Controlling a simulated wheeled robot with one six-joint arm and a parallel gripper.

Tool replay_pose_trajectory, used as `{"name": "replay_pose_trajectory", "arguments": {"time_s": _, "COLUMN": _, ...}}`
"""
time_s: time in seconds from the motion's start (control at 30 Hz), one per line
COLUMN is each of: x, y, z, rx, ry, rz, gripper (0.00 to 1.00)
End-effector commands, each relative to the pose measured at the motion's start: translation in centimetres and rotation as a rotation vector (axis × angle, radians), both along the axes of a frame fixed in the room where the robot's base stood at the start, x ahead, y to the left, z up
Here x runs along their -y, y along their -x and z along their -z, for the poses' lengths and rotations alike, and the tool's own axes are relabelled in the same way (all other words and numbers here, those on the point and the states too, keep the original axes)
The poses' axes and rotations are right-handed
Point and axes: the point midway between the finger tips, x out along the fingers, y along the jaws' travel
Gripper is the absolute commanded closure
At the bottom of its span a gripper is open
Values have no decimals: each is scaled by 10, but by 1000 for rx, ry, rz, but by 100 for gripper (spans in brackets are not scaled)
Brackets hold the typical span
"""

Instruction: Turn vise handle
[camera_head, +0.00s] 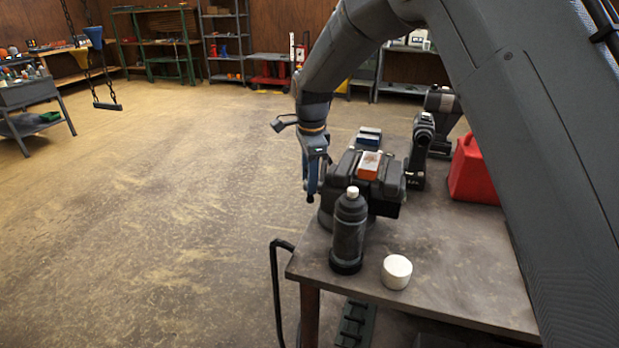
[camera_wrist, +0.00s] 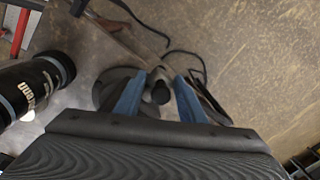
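The dark grey vise (camera_head: 345,183) is on the near-left part of the workbench, with its jaws on top. My gripper (camera_head: 312,196) points down at the vise's left end, over the bench edge. In the wrist view, the two blue fingers of my gripper (camera_wrist: 160,78) stand apart. The dark rounded end of the vise handle or screw (camera_wrist: 160,92) lies between them, with a narrow gap on each side. I cannot tell whether either finger touches it. Most of the handle is hidden in the head view by my gripper.
A black bottle (camera_head: 348,238) stands close in front of the vise; it also shows in the wrist view (camera_wrist: 32,88). A white round container (camera_head: 396,272) is near the workbench's (camera_head: 450,265) front.

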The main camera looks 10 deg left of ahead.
Motion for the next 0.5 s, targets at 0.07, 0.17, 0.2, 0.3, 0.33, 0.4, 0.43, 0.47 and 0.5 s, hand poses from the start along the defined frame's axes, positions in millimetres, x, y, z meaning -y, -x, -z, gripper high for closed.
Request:
{"name": "replay_pose_trajectory", "arguments": {"time_s": 0.07, "x": 0, "y": 1, "z": 0, "rx": -2, "ry": 1, "rz": -1, "gripper": 86}}
{"name": "replay_pose_trajectory", "arguments": {"time_s": 0.17, "x": 0, "y": 1, "z": 0, "rx": 0, "ry": 1, "rz": -1, "gripper": 86}}
{"name": "replay_pose_trajectory", "arguments": {"time_s": 0.2, "x": 0, "y": 1, "z": 0, "rx": 1, "ry": 2, "rz": -1, "gripper": 86}}
{"name": "replay_pose_trajectory", "arguments": {"time_s": 0.3, "x": 0, "y": 2, "z": 0, "rx": 13, "ry": 3, "rz": -1, "gripper": 86}}
{"name": "replay_pose_trajectory", "arguments": {"time_s": 0.33, "x": 0, "y": 2, "z": 0, "rx": 19, "ry": 3, "rz": -2, "gripper": 86}}
{"name": "replay_pose_trajectory", "arguments": {"time_s": 0.4, "x": 0, "y": 3, "z": 1, "rx": 39, "ry": 5, "rz": -4, "gripper": 86}}
{"name": "replay_pose_trajectory", "arguments": {"time_s": 0.43, "x": 0, "y": 3, "z": 1, "rx": 47, "ry": 6, "rz": -3, "gripper": 86}}
{"name": "replay_pose_trajectory", "arguments": {"time_s": 0.47, "x": 0, "y": 3, "z": 2, "rx": 58, "ry": 7, "rz": -3, "gripper": 86}}
{"name": "replay_pose_trajectory", "arguments": {"time_s": 0.5, "x": 0, "y": 4, "z": 1, "rx": 74, "ry": 8, "rz": -4, "gripper": 86}}
